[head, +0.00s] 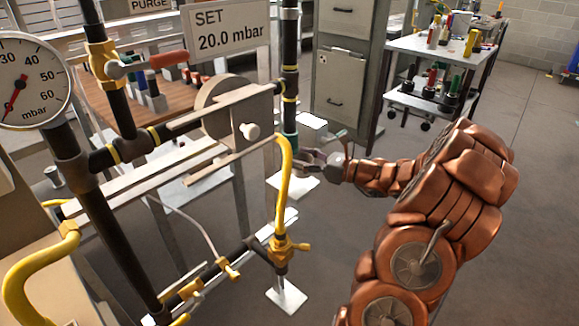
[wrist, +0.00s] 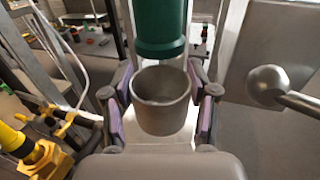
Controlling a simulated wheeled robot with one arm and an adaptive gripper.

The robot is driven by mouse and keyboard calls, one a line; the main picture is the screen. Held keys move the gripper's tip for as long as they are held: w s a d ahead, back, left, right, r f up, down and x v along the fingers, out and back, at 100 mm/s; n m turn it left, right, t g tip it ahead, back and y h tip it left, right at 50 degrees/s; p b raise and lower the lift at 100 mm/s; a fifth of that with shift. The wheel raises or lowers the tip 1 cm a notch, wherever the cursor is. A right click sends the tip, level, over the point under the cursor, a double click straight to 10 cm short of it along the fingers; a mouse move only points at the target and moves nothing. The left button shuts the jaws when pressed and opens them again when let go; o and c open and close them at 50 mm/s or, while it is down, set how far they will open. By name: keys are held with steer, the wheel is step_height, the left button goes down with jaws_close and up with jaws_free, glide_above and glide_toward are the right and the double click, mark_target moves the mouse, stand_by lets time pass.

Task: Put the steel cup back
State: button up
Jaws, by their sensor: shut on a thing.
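The steel cup (wrist: 161,100) is a short grey open-topped cylinder in the middle of the wrist view. My gripper (wrist: 161,112) is shut on it, with a purple-lined pad at each side. A dark green cylinder (wrist: 161,28) shows just above the cup's mouth in the picture; I cannot tell whether they touch. In the head view, my gripper (head: 308,160) is beside the lower green part (head: 289,137) of the dark vertical pipe. The cup is too small and covered to make out clearly there.
A ball-ended lever (wrist: 268,84) is close on the right in the wrist view. A yellow hose (head: 285,180) and valve (head: 281,248) stand left of my arm. A pressure gauge (head: 30,80) and a "SET 20.0 mbar" sign (head: 228,28) are at left. Open floor lies right.

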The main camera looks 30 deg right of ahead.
mark_target(294, 156)
steer(key=shift+x, duration=2)
steer(key=shift+w+f+b, duration=0.1)
steer(key=shift+f+b, duration=0.3)
steer(key=shift+f, duration=1.3)
steer(key=shift+f, duration=0.15)
steer(key=o, duration=1.3)
steer(key=shift+c, duration=0.2)
